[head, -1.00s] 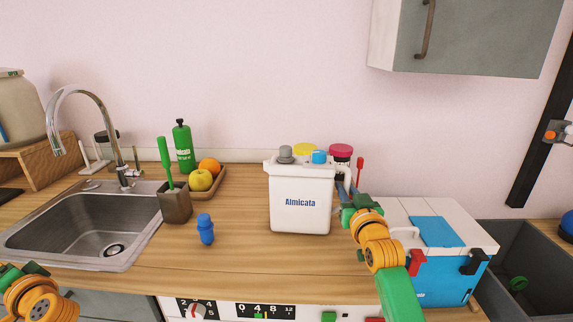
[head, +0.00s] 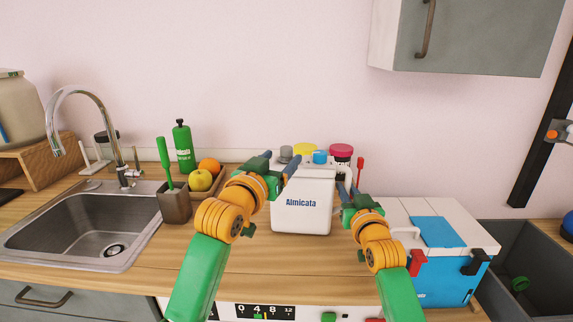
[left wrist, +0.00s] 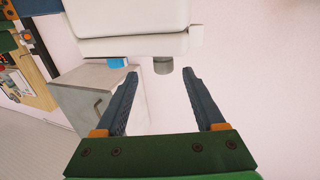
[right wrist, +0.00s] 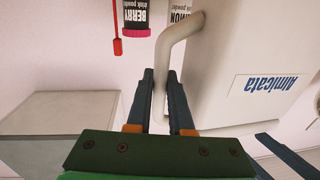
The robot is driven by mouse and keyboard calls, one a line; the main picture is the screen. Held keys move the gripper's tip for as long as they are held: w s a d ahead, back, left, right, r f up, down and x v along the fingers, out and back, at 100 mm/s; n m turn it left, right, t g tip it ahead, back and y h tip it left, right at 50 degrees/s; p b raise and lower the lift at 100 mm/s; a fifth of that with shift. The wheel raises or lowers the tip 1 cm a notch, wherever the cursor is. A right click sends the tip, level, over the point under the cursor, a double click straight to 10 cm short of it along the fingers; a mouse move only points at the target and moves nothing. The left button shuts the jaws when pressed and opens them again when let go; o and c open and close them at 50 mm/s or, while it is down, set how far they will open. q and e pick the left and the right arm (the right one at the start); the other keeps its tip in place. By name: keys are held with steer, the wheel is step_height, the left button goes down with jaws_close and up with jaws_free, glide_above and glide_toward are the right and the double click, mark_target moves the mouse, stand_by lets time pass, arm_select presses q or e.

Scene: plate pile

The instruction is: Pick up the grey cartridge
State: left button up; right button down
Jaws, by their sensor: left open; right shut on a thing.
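The grey cartridge (head: 286,151) stands in the top left of the white machine (head: 302,220) labelled "Almicata". Its grey cap also shows in the left wrist view (left wrist: 163,66), between and slightly beyond the fingertips. My left gripper (head: 280,157) is open around the cap's sides, with visible gaps. My right gripper (head: 346,183) is shut on the machine's white side handle (right wrist: 165,75). The lower part of the grey cartridge is hidden inside the machine.
Yellow (head: 305,148), blue (head: 320,157) and pink-red (head: 341,150) caps stand close to the right of the grey one. A blue-and-white box (head: 440,270) stands at right. A fruit tray and green bottle (head: 183,146) are at left.

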mark_target(284, 154)
arm_select(q)
steer(key=shift+a+x, duration=0.15)
steer(key=shift+x, duration=1.25)
steer(key=shift+a+x, duration=0.1)
steer(key=shift+x, duration=1.25)
steer(key=shift+w+f, duration=0.1)
steer(key=shift+c, duration=0.2)
jaws_close()
